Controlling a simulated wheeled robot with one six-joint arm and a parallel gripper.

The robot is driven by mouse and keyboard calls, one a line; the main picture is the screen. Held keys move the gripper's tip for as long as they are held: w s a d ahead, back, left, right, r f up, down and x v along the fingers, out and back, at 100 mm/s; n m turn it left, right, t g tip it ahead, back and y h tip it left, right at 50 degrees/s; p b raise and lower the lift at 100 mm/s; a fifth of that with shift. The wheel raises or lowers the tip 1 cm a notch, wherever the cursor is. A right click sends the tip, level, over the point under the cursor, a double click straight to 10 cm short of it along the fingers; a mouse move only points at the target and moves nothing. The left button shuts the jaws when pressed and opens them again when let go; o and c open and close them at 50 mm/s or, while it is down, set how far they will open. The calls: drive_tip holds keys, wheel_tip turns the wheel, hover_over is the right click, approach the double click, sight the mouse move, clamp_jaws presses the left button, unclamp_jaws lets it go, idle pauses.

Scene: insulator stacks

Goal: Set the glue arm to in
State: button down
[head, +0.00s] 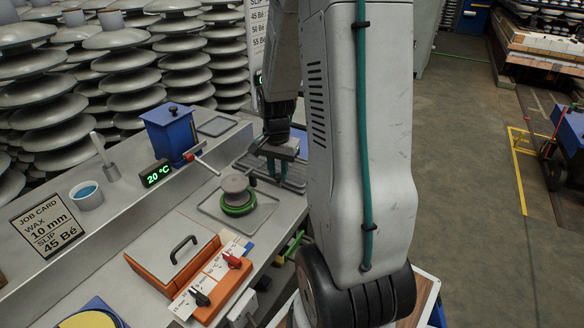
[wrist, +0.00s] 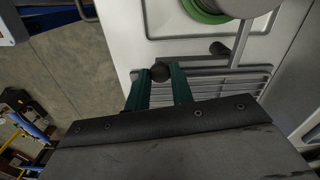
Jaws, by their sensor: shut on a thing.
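My gripper (wrist: 162,76) has its green fingers closed around a black ball knob (wrist: 160,73) in the wrist view. The knob appears to sit at the end of a thin grey bar (wrist: 205,68), which seems to be the glue arm. The bar runs right and meets a rod leading up towards a round grey insulator on a green ring (wrist: 205,10). A slatted grate (wrist: 225,85) lies under the fingers. In the head view my gripper (head: 275,165) is over the grate, right of the insulator (head: 236,188); the knob is hard to make out there.
A blue box (head: 168,133) with a red-handled lever (head: 193,154) and a 20 °C display (head: 157,173) stand to the left. An orange box (head: 173,255), label plates with small levers and a job card (head: 46,222) are nearer. Open floor lies right of the bench.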

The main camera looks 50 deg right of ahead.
drive_tip(key=shift+d, duration=0.15)
idle(0.3)
drive_tip(key=c, duration=1.2)
unclamp_jaws()
drive_tip(key=shift+r, duration=0.1)
wheel_tip(320, 180, up, 8)
drive_tip(key=shift+f, duration=0.2)
drive_tip(key=shift+s+a+f+n, duration=0.1)
drive_tip(key=shift+s+a+n, duration=0.15)
drive_tip(key=shift+n, duration=0.25)
drive_tip(key=s+a+r+n, duration=0.4)
drive_tip(key=s+a, duration=0.1)
drive_tip(key=a, duration=0.2)
drive_tip(key=s+a+r+n+t, duration=0.1)
drive_tip(key=s+a+r+n, duration=0.3)
drive_tip(key=a, duration=0.4)
drive_tip(key=s+a+r+n, duration=0.4)
drive_tip(key=s+a+n, duration=0.1)
drive_tip(key=a, duration=0.3)
drive_tip(key=shift+s, duration=0.45)
